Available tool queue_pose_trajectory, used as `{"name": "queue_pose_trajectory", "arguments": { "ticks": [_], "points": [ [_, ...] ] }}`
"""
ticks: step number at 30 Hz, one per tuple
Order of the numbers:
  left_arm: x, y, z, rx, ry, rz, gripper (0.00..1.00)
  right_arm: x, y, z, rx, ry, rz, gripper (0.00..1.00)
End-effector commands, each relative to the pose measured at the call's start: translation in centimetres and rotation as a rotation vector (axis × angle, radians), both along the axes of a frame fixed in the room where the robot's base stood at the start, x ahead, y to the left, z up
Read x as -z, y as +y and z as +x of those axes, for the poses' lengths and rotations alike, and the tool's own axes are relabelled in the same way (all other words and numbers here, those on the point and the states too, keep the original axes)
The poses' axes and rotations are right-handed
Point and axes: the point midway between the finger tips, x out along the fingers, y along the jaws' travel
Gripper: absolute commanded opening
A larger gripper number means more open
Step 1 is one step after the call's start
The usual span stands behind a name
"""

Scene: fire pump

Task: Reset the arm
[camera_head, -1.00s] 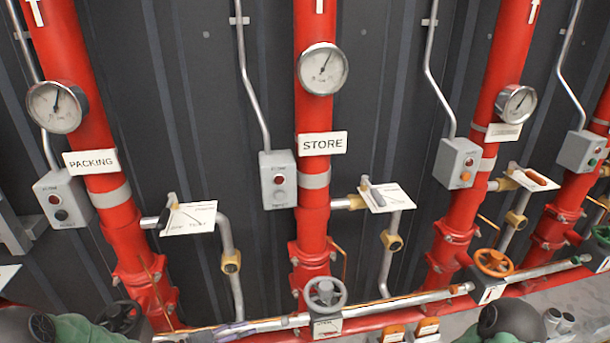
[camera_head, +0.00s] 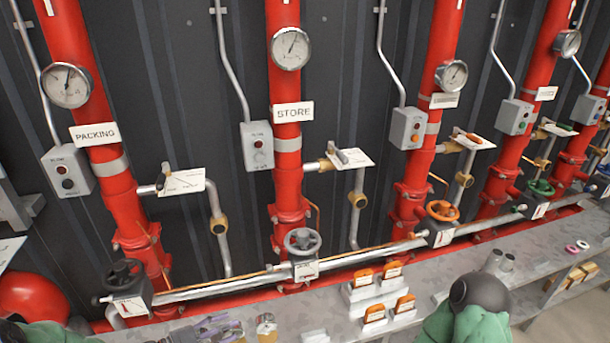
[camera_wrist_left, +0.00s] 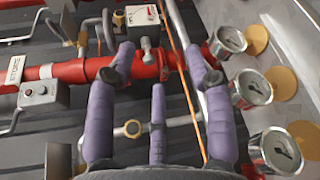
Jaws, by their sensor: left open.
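My left gripper (camera_head: 212,329) shows small at the bottom edge of the head view, its purple fingers below the horizontal silver pipe. In the left wrist view its purple fingers (camera_wrist_left: 160,62) are spread apart with nothing held between them. A red pipe (camera_wrist_left: 75,71) with a grey button box (camera_wrist_left: 42,94) lies beyond the fingertips there. My left arm enters at the lower left of the head view. My right arm (camera_head: 478,300) shows at the lower right; its gripper is out of view.
Red vertical pipes carry gauges (camera_head: 290,48), a PACKING sign (camera_head: 95,133) and a STORE sign (camera_head: 293,112). Black (camera_head: 125,277), grey (camera_head: 303,241) and orange (camera_head: 443,210) handwheels sit along the silver pipe. A grey shelf (camera_head: 285,312) below holds orange-topped blocks (camera_head: 375,311) and small cylinders.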

Motion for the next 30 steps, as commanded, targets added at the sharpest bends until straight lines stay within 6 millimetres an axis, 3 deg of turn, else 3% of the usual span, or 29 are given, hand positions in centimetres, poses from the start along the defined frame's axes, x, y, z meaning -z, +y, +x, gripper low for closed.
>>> {"name": "queue_pose_trajectory", "arguments": {
  "ticks": [11, 17, 23, 30],
  "points": [
    [2.8, -1.2, 1.8, -0.063, -0.076, 0.124, 0.52, 0.0, 0.0, 0.1, 0.0, -0.001, 0.0, 0.4],
    [5.9, -2.3, 2.7, -0.095, -0.109, 0.265, 0.52, 0.0, 0.0, 0.1, 0.0, -0.001, 0.0, 0.4],
    [11.6, -4.2, 1.9, -0.065, -0.104, 0.51, 0.52, 0.0, 0.0, 0.1, 0.0, -0.001, 0.0, 0.4],
    [18.6, -6.8, -2.8, 0.129, -0.045, 0.807, 0.52, 0.0, 0.0, 0.1, 0.0, -0.001, 0.0, 0.4]
  ]
}}
